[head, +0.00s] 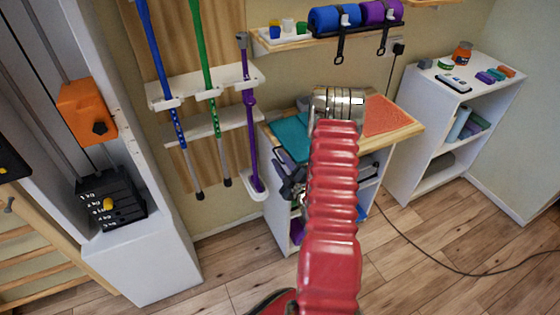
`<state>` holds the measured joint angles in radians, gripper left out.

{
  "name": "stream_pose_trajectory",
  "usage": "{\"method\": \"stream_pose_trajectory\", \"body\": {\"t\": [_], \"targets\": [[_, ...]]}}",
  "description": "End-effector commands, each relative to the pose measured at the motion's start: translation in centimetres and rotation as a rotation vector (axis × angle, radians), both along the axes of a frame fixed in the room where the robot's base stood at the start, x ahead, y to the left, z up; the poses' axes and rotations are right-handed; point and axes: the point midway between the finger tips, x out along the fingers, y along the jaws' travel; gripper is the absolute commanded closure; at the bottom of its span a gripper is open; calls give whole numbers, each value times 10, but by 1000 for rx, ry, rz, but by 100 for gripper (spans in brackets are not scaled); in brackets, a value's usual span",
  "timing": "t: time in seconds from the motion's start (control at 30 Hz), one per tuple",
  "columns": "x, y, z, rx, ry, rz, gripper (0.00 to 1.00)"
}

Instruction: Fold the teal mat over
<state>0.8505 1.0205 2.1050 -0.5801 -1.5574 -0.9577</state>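The teal mat (291,137) lies on the left part of the wooden top of a small white cabinet (408,130). My red ribbed arm and its silver joint hide the mat's right side, so I cannot tell how far it extends. A dark metal part that looks like my gripper (289,182) shows to the left of the arm, in front of the cabinet and below the mat in the picture. Its fingers are small and partly hidden. I cannot tell whether they are open or whether they touch the mat.
A coral mat (388,115) lies on the right of the same top. A wall shelf (285,41) with rolled blue and purple mats hangs above. Poles in a rack (215,90) stand to the left. A white shelf unit (475,92) stands right. A cable (425,251) crosses the floor.

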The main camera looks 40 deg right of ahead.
Motion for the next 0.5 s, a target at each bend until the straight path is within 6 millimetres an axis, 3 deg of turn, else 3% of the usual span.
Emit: {"method": "stream_pose_trajectory", "body": {"t": [0.27, 0.5], "targets": [[1, 0, 0, 1, 0, 0, 74], [1, 0, -1, 1, 1, 1, 91]]}}
